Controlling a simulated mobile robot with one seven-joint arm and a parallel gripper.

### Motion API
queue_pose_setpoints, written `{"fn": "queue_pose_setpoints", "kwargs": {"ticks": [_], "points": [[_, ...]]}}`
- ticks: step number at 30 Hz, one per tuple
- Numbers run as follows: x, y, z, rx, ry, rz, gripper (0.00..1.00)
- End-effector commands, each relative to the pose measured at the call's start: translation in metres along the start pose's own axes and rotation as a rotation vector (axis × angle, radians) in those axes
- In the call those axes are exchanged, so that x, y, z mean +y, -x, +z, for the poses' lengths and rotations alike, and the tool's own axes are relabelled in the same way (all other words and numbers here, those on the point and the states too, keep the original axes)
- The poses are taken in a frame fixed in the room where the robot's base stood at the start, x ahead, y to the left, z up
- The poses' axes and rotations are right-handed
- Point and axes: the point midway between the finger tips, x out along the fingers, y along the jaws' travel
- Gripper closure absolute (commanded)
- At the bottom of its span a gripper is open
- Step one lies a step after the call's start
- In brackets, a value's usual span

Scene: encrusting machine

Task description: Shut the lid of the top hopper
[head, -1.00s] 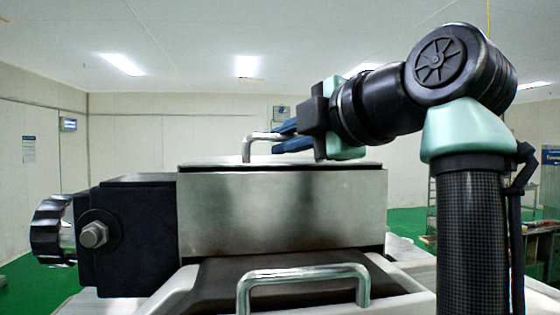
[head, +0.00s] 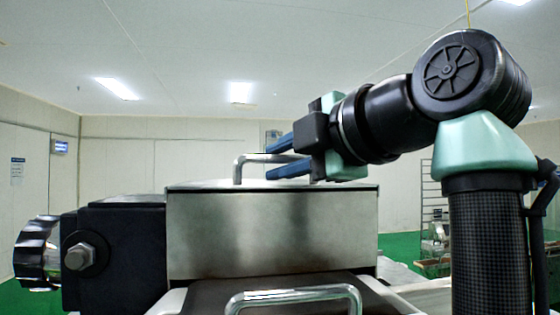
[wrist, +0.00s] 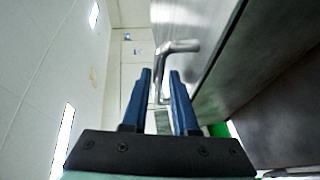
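The top hopper (head: 270,237) is a steel box in the middle of the head view. Its flat lid (head: 340,186) lies level across its top, and no gap shows along the front edge.
A lower handle (head: 292,295) is in front of the hopper. A black block with a knob (head: 38,252) stands to its left. A wire rack (head: 440,205) is at the back right. Free air lies above the lid.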

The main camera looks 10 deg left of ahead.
Motion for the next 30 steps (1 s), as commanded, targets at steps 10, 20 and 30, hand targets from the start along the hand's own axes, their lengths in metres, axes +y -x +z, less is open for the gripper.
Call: {"fn": "queue_pose_setpoints", "kwargs": {"ticks": [10, 20, 30], "points": [[-0.003, 0.065, 0.001, -0.005, 0.003, 0.005, 0.73], [-0.002, 0.121, 0.000, -0.002, 0.001, 0.001, 0.73], [0.000, 0.130, -0.001, 0.000, 0.000, 0.000, 0.73]]}}
